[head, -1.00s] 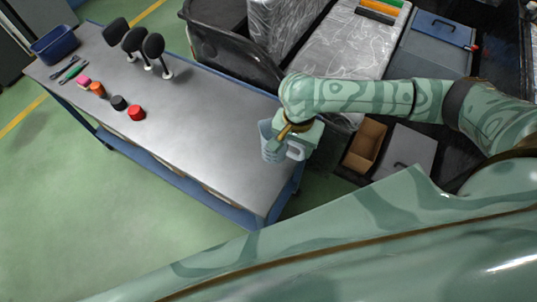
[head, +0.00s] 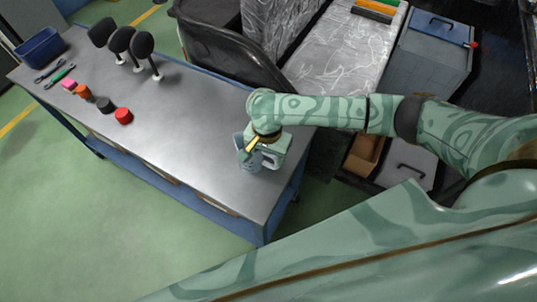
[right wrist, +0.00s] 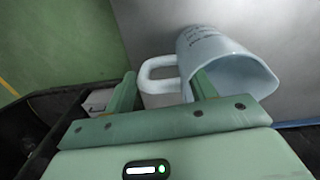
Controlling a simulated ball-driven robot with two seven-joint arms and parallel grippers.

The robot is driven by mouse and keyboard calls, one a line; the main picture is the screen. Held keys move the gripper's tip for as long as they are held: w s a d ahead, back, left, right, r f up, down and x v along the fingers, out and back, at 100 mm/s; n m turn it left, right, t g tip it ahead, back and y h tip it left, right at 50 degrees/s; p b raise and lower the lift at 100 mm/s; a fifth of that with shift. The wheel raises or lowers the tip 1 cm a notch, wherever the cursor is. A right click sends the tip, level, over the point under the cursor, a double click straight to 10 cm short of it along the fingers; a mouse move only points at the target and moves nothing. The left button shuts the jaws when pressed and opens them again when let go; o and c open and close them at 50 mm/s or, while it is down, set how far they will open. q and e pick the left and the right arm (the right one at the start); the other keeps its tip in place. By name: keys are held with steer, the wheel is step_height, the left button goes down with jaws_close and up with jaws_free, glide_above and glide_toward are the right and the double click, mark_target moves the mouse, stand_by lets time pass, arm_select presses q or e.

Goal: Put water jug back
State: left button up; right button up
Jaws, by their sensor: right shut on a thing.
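The water jug is pale blue with dark print on its side; in the head view the jug (head: 240,144) is over the right end of the metal-topped workbench (head: 190,130), largely hidden by my right gripper (head: 262,152). In the right wrist view the jug (right wrist: 228,62) appears tilted, its open rim toward the lower right. My right gripper (right wrist: 163,88) is shut on the jug's handle (right wrist: 158,72), which lies between the fingers. I cannot tell whether the jug's base touches the bench top. My left gripper is not in view.
On the bench's left part are a blue bin (head: 40,47), several small coloured items, including a red one (head: 124,116), and black paddle-shaped objects on stands (head: 142,44). A black tub (head: 225,45) stands behind the bench. The middle of the bench top is clear.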

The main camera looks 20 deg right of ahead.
steer(key=o, duration=1.3)
steer(key=shift+f, duration=0.1)
steer(key=shift+r, duration=0.2)
steer(key=shift+a+r+p, duration=0.1)
steer(key=shift+r+p, duration=3.05)
steer(key=shift+r, duration=2.8)
